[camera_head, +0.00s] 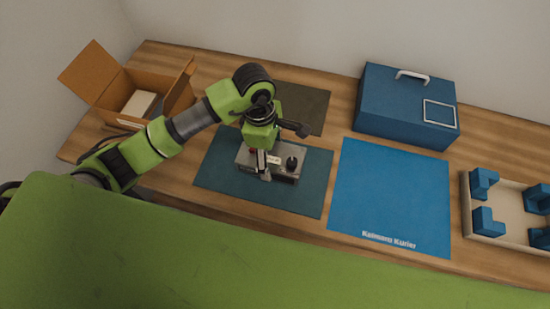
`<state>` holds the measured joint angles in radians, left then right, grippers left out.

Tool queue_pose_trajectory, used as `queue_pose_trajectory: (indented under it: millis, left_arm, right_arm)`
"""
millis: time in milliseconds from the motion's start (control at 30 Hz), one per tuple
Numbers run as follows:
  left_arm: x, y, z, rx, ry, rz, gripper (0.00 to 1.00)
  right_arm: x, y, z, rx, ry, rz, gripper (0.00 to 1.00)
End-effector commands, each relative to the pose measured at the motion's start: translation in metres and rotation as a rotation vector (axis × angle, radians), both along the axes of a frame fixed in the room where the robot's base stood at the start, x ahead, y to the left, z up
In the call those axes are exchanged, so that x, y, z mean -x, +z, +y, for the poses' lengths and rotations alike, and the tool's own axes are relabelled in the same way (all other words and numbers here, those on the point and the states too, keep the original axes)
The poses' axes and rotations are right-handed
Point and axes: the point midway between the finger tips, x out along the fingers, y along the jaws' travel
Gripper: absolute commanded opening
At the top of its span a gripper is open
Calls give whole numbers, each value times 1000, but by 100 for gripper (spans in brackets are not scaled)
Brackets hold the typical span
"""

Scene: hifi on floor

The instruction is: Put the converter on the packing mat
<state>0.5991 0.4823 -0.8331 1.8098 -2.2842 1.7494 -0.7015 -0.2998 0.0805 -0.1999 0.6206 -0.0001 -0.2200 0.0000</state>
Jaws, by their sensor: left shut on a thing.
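The converter appears to be the small grey metal box (285,174) with a black knob on top. It sits on or just above a dark teal mat (222,188) in the middle of the table. My left gripper (265,172) comes down over the box and is shut on it; the fingers and arm hide part of its top. The packing mat appears to be the bright blue mat (390,190) with white lettering along its front edge, right of the teal mat. Its surface is bare. My right gripper is not in view.
An open cardboard box (115,115) with a pale block inside stands at the left. A dark mat (305,108) lies behind the arm. A blue case (395,110) with a handle stands behind the blue mat. A tray (508,205) with blue corner pieces lies at the right.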

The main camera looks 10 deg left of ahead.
Motion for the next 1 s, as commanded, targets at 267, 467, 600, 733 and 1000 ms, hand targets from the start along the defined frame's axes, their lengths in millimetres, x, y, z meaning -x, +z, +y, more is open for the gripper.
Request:
queue_pose_trajectory:
  millis: [267, 467, 600, 733, 1000]
  left_arm:
    - [-9, -11, -8, 3, 0, -3, 13]
    - [-9, -34, -9, 3, 2, 0, 13]
    - [-11, -43, -9, 3, 0, -5, 13]
    - [-11, -43, -9, 3, 0, -5, 13]
    - [-10, -48, -8, 0, 0, -2, 73]
  right_arm:
    - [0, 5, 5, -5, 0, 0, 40]
    - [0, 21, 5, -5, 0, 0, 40]
    - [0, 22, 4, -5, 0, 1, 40]
    - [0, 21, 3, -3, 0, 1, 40]
    - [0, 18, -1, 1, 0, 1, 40]
